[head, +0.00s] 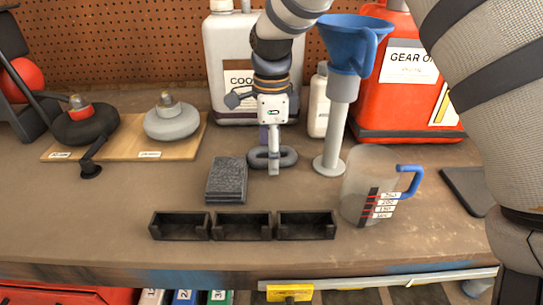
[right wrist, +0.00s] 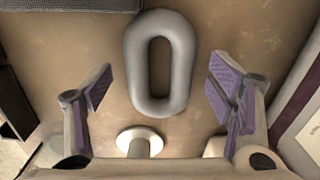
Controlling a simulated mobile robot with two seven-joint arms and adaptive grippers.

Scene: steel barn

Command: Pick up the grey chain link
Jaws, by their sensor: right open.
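The grey chain link (head: 289,157) is an oval ring lying flat on the workbench, behind the dark grey block. It also shows whole in the right wrist view (right wrist: 133,62), with its long axis running up the picture. My right gripper (head: 273,163) is over the link, pointing down, and a finger hides part of the link in the head view. In the right wrist view the purple-padded fingers (right wrist: 162,88) are spread wide, one on each side of the link's near half, with clear gaps. Nothing is held. My left gripper is not in view.
The blue funnel (head: 345,40) on its grey stand is close right of the link, beside a clear measuring jug (head: 358,187). The dark grey block (head: 227,180) and black bins (head: 243,228) are in front. A coolant jug (head: 220,60) stands behind.

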